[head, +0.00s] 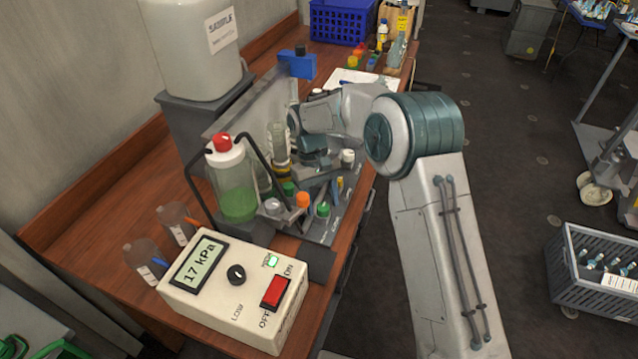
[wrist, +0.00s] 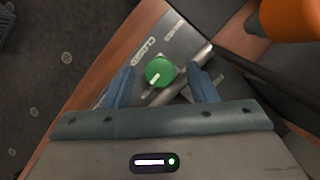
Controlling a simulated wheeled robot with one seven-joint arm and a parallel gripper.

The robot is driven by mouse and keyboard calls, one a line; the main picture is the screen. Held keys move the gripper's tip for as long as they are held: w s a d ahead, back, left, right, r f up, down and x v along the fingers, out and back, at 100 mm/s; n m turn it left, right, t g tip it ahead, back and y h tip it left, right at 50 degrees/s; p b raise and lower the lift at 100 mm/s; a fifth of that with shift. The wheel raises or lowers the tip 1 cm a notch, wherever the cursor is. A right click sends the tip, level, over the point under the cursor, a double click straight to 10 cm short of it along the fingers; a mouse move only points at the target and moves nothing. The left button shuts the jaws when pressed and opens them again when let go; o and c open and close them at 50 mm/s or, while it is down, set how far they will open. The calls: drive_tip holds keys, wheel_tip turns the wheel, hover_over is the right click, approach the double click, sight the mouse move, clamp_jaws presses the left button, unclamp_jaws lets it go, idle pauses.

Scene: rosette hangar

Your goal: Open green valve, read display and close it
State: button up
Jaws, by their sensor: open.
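The green valve (wrist: 160,72) is a round knob with a white pointer mark toward the lower left in the wrist view. It sits on a grey metal panel with small labels I cannot read. In the head view the green valve (head: 323,209) is near the bench's right edge. My gripper (head: 324,190) is over it, open, with blue fingers on either side of the knob; I cannot tell whether they touch it. The display (head: 199,262) reads 17 kPa on a cream box (head: 235,290) with a black knob and a red switch.
An orange knob (head: 303,199) is close beside the green valve. A bottle with a red cap (head: 232,180) and green liquid stands left of my gripper. A blue crate (head: 340,22) is at the bench's far end.

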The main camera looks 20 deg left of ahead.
drive_tip(key=v, duration=1.3)
drive_tip(key=shift+r, duration=0.15)
